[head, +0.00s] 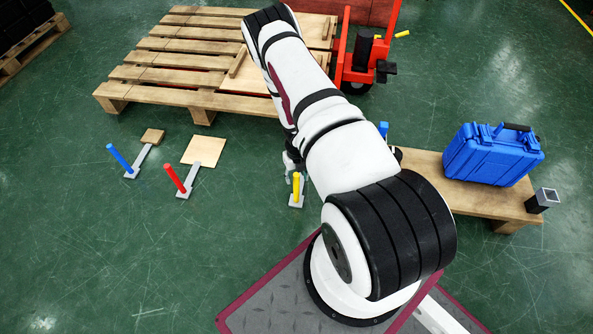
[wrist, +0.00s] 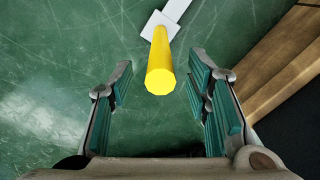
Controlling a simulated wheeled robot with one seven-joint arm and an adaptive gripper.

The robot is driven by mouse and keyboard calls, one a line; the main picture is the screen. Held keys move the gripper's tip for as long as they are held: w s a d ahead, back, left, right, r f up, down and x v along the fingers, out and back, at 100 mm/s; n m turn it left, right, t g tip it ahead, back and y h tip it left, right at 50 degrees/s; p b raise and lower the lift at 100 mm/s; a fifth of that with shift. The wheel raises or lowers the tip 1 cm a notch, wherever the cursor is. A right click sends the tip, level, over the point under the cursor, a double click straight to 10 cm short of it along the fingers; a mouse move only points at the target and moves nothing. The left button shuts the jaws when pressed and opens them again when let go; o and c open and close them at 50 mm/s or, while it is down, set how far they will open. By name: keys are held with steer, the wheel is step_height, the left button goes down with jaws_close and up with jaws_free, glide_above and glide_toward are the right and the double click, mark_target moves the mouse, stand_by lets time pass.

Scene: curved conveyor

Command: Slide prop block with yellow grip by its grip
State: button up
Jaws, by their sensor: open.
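The yellow grip (head: 296,187) stands upright on a small grey base plate (head: 297,202) on the green floor, just left of my arm in the head view. The block at the far end of its bar is hidden behind my arm there. In the wrist view the yellow grip (wrist: 160,67) points up toward the camera, and its pale base (wrist: 158,26) and bar show at the top. My gripper (wrist: 162,88) is open, its teal-padded fingers spread to either side. The grip's near end lies between and slightly beyond the fingertips. The fingers do not visibly touch it.
Props with blue (head: 119,158) and red (head: 174,178) grips lie on the floor to the left. A wooden pallet (head: 150,75) and red pallet jack (head: 366,50) are behind. A low wooden platform (head: 424,168) with a blue case (head: 492,153) stands close on the right.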

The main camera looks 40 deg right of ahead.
steer(key=shift+f+b, duration=0.45)
steer(key=shift+f, duration=1.05)
jaws_close()
